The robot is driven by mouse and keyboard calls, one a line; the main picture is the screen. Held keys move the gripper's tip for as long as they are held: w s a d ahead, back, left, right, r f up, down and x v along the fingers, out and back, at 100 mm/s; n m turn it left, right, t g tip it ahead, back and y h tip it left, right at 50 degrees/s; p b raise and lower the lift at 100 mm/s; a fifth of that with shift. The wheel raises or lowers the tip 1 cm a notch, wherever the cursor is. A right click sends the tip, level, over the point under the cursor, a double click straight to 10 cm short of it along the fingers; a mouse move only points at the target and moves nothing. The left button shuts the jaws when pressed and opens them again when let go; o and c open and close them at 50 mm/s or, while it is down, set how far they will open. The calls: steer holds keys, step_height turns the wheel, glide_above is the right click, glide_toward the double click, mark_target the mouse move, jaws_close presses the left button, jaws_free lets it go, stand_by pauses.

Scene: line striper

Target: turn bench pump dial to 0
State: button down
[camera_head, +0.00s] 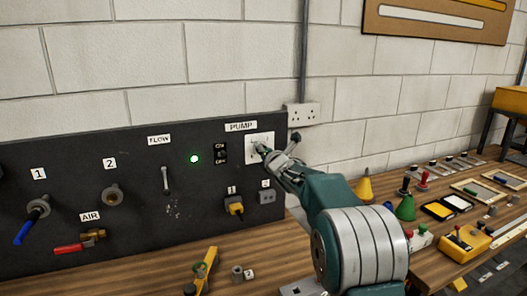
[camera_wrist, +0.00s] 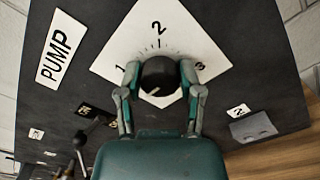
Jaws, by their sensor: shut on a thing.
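The pump dial (camera_wrist: 160,78) is a round black knob on a white diamond-shaped plate (camera_wrist: 166,27) with the numbers 1, 2 and 3 visible. A white PUMP label (camera_wrist: 61,45) sits beside the plate. In the wrist view my gripper (camera_wrist: 160,80) has its two fingers closed on opposite sides of the knob. In the head view my gripper (camera_head: 270,152) reaches the white plate (camera_head: 260,141) under the PUMP label (camera_head: 241,127) and largely covers the dial.
The dark panel (camera_head: 130,180) also carries an ON/OFF switch (camera_head: 221,153), a lit green lamp (camera_head: 194,159), a flow lever (camera_head: 166,181), a yellow plug (camera_head: 235,205) and valves with blue (camera_head: 32,224) and red handles (camera_head: 69,248). A wooden bench (camera_head: 285,250) holds cones (camera_head: 405,208) and small parts at right.

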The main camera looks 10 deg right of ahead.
steer(key=n, duration=0.2)
steer(key=f+n, duration=0.1)
steer(key=n, duration=0.1)
steer(key=shift+a, duration=0.1)
steer(key=shift+n, duration=2.2)
steer(key=shift+c, duration=1.3)
jaws_free()
steer(key=shift+r, duration=0.3)
